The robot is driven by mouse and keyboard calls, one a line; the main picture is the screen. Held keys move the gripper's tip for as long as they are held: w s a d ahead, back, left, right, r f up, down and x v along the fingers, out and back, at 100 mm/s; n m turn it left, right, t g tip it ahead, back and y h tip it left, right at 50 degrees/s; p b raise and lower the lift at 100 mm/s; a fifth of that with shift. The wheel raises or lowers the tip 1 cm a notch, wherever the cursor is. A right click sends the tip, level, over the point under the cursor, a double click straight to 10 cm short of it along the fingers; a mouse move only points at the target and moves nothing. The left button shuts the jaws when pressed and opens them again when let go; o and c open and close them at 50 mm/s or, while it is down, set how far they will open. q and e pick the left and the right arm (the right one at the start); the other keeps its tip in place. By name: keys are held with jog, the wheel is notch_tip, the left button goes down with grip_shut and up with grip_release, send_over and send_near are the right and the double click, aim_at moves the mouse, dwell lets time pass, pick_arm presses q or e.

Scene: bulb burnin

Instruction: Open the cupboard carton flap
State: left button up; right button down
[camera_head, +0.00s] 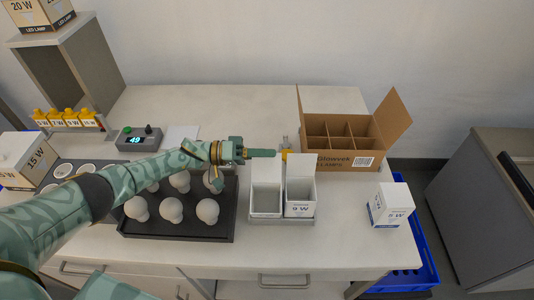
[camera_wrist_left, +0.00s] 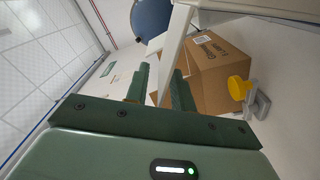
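Which carton is the cupboard carton I cannot tell. A white 9 W carton (camera_head: 300,209) stands in a small grey tray with its white flap (camera_head: 300,166) upright. An open white box (camera_head: 266,201) is beside it on the left. My left gripper (camera_head: 272,153) is just above and behind these two. In the left wrist view its two fingers (camera_wrist_left: 160,88) stand apart, with a narrow white panel (camera_wrist_left: 175,45) beyond and partly between them; contact is unclear. A brown Glowvek carton (camera_head: 340,162), divided inside, stands behind on the right with flaps up. My right gripper is out of view.
A dark tray (camera_head: 180,230) of several white bulbs lies under my left arm. A white 5 W carton (camera_head: 391,205) is near the right table edge, above a blue crate (camera_head: 412,279). A yellow-topped piece (camera_wrist_left: 238,88) is close on the right in the wrist view.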

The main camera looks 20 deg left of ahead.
pick_arm(q)
jog(key=b+v, duration=0.2)
jog(key=v, duration=1.3)
jog(key=shift+a, duration=0.35)
jog(key=shift+s, duration=0.1)
